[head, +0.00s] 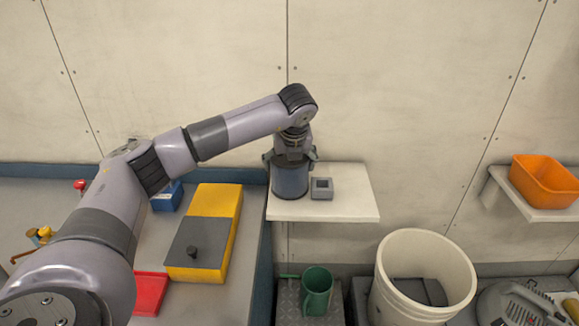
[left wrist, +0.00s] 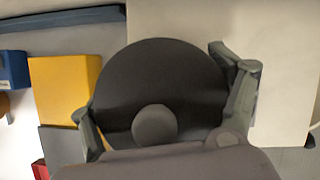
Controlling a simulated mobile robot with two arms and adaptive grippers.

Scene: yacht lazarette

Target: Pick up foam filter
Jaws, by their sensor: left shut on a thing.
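The foam filter appears to be the dark blue-grey cylinder (head: 290,182) on the left part of the white wall shelf (head: 345,208). I cannot tell whether the cylinder's base touches the shelf. My right gripper is not in view.
A small grey square block (head: 321,188) stands close to the cylinder's right. Left, a counter holds a yellow-and-grey box (head: 223,208), a blue box (head: 167,197) and a red tray (head: 150,292). An orange bin (head: 545,182) is at right.

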